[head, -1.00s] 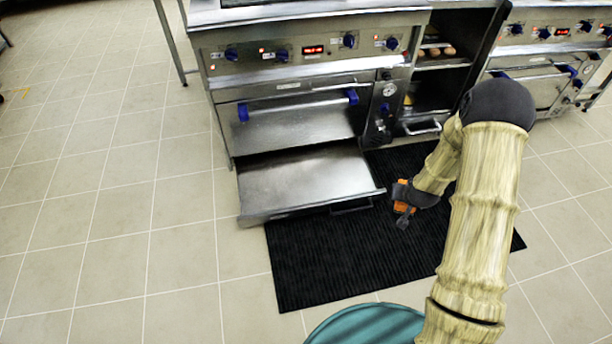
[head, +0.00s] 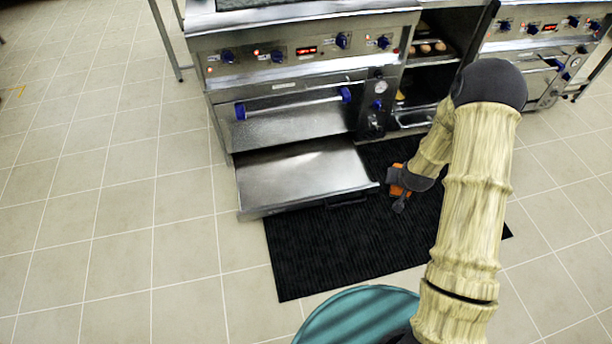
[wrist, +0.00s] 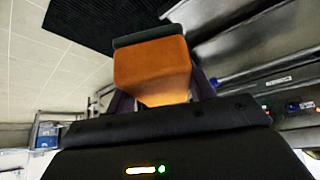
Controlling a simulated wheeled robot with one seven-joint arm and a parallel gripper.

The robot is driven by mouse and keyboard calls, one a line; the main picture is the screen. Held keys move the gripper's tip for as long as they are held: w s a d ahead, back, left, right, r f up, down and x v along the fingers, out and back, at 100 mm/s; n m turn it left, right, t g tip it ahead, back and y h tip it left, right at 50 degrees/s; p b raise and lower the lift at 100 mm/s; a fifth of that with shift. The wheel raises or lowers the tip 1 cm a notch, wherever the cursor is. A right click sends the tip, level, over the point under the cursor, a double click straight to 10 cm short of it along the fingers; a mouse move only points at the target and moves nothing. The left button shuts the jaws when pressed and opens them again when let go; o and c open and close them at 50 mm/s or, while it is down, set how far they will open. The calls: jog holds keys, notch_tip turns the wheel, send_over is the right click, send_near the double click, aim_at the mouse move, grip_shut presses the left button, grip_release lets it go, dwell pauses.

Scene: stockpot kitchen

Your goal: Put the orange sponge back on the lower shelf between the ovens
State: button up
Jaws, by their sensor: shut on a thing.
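The orange sponge (wrist: 152,70) is held between the fingers of my gripper (head: 396,190). In the wrist view the sponge fills the space in the jaws, with a dark strip along its far edge. In the head view only part of the sponge (head: 397,181) shows beside the dark gripper, above the black mat. The open shelf unit between the ovens (head: 433,65) is behind and above my gripper. Its upper shelf (head: 445,54) bears several round tan items. Its lower shelf is partly hidden by my arm, and a yellowish thing shows at its left.
The left oven (head: 290,105) has a drawer (head: 300,178) pulled out at the bottom, close to the left of my gripper. The right oven (head: 540,70) stands beyond my arm. A black ribbed mat (head: 340,250) lies on the floor. Open tile floor is at left.

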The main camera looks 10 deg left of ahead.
jog(key=shift+s, duration=0.1)
jog(key=s+p, duration=0.1)
jog(key=p, duration=0.2)
jog(key=shift+r, duration=0.25)
jog(key=s+r+p, duration=0.1)
jog(key=s+p, duration=1)
jog(key=p, duration=0.4)
jog(key=shift+r, duration=0.3)
jog(key=shift+w, duration=0.1)
